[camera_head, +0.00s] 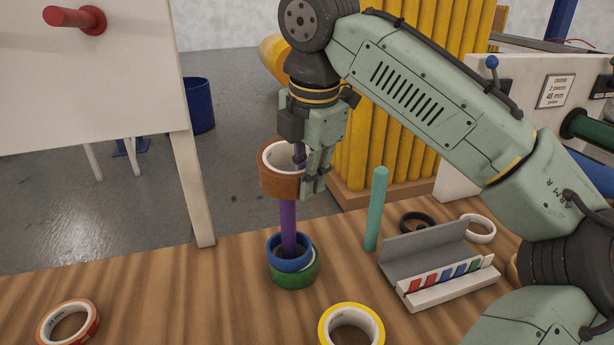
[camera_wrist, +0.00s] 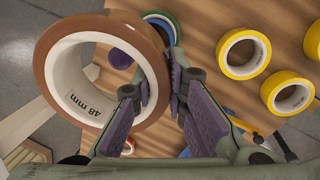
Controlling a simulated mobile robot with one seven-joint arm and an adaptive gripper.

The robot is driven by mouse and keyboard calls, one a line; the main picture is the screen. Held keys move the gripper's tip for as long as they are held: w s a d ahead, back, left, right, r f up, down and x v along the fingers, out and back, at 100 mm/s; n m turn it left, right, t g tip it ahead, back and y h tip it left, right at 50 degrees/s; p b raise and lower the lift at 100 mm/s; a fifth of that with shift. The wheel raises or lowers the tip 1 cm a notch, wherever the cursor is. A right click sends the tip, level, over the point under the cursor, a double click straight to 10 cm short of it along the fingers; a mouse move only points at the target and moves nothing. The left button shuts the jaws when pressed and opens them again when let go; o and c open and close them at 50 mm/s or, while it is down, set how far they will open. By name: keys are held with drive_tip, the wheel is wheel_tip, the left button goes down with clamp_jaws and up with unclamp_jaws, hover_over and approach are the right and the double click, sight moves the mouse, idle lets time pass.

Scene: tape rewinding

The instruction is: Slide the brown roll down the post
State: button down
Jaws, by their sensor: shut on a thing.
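The brown roll (camera_head: 277,184) is around the upright purple post (camera_head: 288,218), near its top and well above the rolls at the base. The post shows inside its white core. My gripper (camera_head: 313,188) is shut on the right side of the roll's wall, one finger inside the ring and one outside. In the wrist view the brown roll (camera_wrist: 45,70) fills the left, and the post's round purple end (camera_wrist: 121,59) lies within its hole. My gripper (camera_wrist: 163,75) pinches its right wall there. A blue roll (camera_head: 290,262) sits on a green roll (camera_head: 296,281) around the post's foot.
A teal post (camera_head: 376,210) stands to the right, beside a grey and white box (camera_head: 430,255). A yellow roll (camera_head: 326,322) and a red-brown roll (camera_head: 92,326) lie on the wooden table (camera_head: 200,300). Dark and white rolls lie at the back right. A white board stands left.

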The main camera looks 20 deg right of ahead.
wheel_tip(320, 180, down, 10)
drive_tip(key=b, duration=0.4)
drive_tip(key=shift+f, duration=0.25)
idle(0.4)
drive_tip(key=c, duration=1.5)
unclamp_jaws()
drive_tip(key=r, duration=0.4)
drive_tip(key=s+r, duration=0.1)
drive_tip(key=r, duration=0.3)
drive_tip(key=s+r, duration=0.1)
drive_tip(key=r, duration=0.3)
drive_tip(key=shift+s, duration=0.1)
drive_tip(key=shift+f, duration=0.1)
